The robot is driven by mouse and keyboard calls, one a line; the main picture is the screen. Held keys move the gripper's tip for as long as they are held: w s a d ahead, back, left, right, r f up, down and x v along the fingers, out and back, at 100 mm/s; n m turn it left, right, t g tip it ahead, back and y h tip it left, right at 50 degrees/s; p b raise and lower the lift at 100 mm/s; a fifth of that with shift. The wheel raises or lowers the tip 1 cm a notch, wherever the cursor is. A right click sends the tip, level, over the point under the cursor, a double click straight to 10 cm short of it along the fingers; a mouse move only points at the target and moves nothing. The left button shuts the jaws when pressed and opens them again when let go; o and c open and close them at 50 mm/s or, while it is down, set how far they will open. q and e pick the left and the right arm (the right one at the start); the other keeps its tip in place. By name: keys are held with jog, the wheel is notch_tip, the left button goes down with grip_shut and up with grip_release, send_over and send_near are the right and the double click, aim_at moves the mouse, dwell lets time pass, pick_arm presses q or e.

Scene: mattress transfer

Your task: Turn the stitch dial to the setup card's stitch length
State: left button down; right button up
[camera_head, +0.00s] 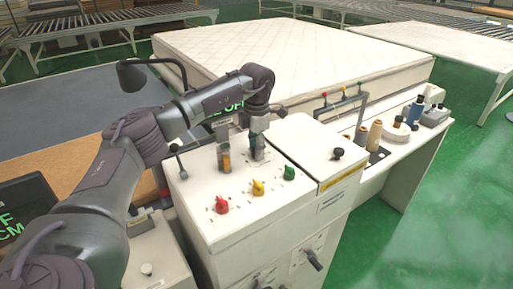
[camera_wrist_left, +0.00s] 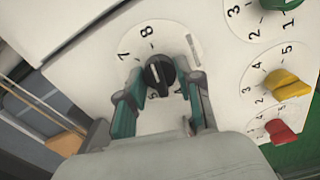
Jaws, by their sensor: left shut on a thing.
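A black dial (camera_wrist_left: 159,72) with a white mark sits on a round white plate (camera_wrist_left: 155,38) in the left wrist view. The numbers 7 and 8 show on the plate; others are covered by my gripper. The mark's exact setting is hard to tell. My left gripper (camera_wrist_left: 161,92) is shut on the black dial, with a teal-padded finger on each side. In the head view the left gripper (camera_head: 257,152) points down at the back of the white panel (camera_head: 255,205), hiding the dial there. I cannot make out a setup card. My right gripper is not in view.
Red (camera_head: 221,204), yellow (camera_head: 258,187) and green (camera_head: 289,172) knobs stand in front of the gripper on the panel. A black knob (camera_head: 338,153) is further right. Thread cones (camera_head: 375,134) stand on the right-hand table. A quilted mattress (camera_head: 300,55) lies behind.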

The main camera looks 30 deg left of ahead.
pick_arm(q)
jog(key=c, duration=0.8)
grip_release()
jog(key=shift+o, duration=0.2)
jog(key=shift+r, duration=0.15)
notch_tip(320, 180, up, 12)
jog(key=shift+f, duration=0.2)
